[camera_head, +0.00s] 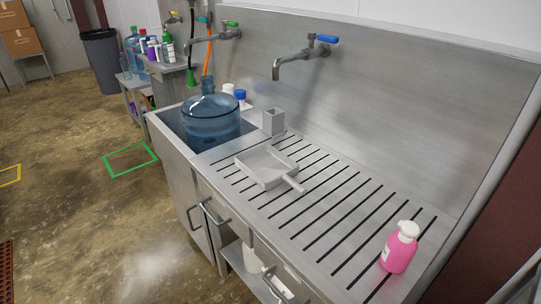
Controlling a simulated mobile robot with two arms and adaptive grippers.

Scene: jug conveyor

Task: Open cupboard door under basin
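The metal basin (172,124) is at the left end of a steel counter, with a large blue water jug (212,124) standing in it. Below the basin is the grey cupboard door (180,186), seen at a steep angle. Its bar handle (191,218) is on the door's right side. The door looks closed, though the angle hides its edges. Neither of my grippers shows in the head view.
Drawer handles (214,213) stick out right of the door. Brown floor (90,225) is clear in front, with a green marked square (130,160).

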